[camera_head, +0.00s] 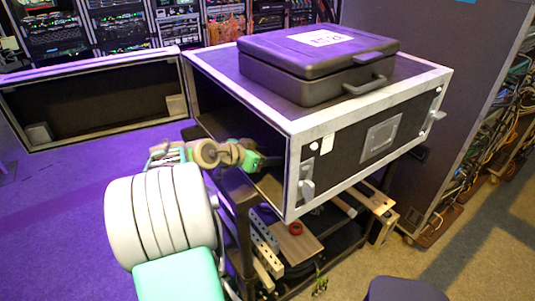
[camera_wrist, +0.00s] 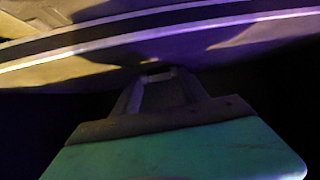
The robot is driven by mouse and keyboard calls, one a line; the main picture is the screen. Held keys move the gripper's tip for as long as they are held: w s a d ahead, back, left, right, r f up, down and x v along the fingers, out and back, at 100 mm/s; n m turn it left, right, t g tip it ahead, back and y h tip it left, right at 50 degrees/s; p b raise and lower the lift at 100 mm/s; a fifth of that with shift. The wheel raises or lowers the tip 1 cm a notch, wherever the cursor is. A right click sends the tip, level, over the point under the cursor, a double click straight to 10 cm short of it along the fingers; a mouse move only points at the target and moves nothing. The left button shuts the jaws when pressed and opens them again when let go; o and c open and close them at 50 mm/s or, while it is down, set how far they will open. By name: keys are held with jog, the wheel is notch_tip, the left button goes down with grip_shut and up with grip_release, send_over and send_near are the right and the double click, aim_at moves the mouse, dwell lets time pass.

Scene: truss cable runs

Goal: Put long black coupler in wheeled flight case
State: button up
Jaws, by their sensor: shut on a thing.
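The flight case (camera_head: 310,125), black with silver edges, stands with its left side open. I cannot see wheels on it. My arm reaches to that opening from the left, and my gripper (camera_head: 270,162) is just inside, partly lost in shadow. In the wrist view my gripper (camera_wrist: 158,76) has its fingers drawn in around something dark, below a pale-edged curved surface. It is too dark to make out the held thing's shape; it may be the long black coupler. No other long black coupler can be made out.
A black lidded case (camera_head: 318,65) with a white label lies on top of the flight case. A black cart (camera_head: 325,235) below holds perforated bars and a red ring (camera_head: 296,229). An open shallow case (camera_head: 95,105) stands left. Purple-lit floor (camera_head: 50,220) is clear.

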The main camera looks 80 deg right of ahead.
jog(key=o, duration=1.3)
jog(key=shift+f, duration=0.1)
jog(key=shift+o, duration=0.2)
jog(key=b+v, duration=0.2)
jog(key=v, duration=1)
jog(key=w+a+f+n+t+y, duration=0.25)
jog(key=w+a+n+t, duration=0.3)
jog(key=w+a, duration=0.4)
jog(key=w+a+f+n+t+y, duration=0.1)
jog(key=w+a+f+n+t, duration=0.25)
jog(key=w+a+n, duration=0.55)
jog(key=a+f+n+y, duration=0.1)
jog(key=a+n+y, duration=0.1)
jog(key=a, duration=0.6)
jog(key=a+f+n+y, duration=0.2)
jog(key=a+n, duration=0.3)
jog(key=a, duration=0.4)
jog(key=a+f+n+t+y, duration=0.1)
jog(key=a+n+y, duration=0.1)
jog(key=a, duration=0.7)
jog(key=shift+s+f+n+y, duration=0.35)
jog(key=shift+s+n, duration=0.1)
jog(key=shift+n, duration=0.3)
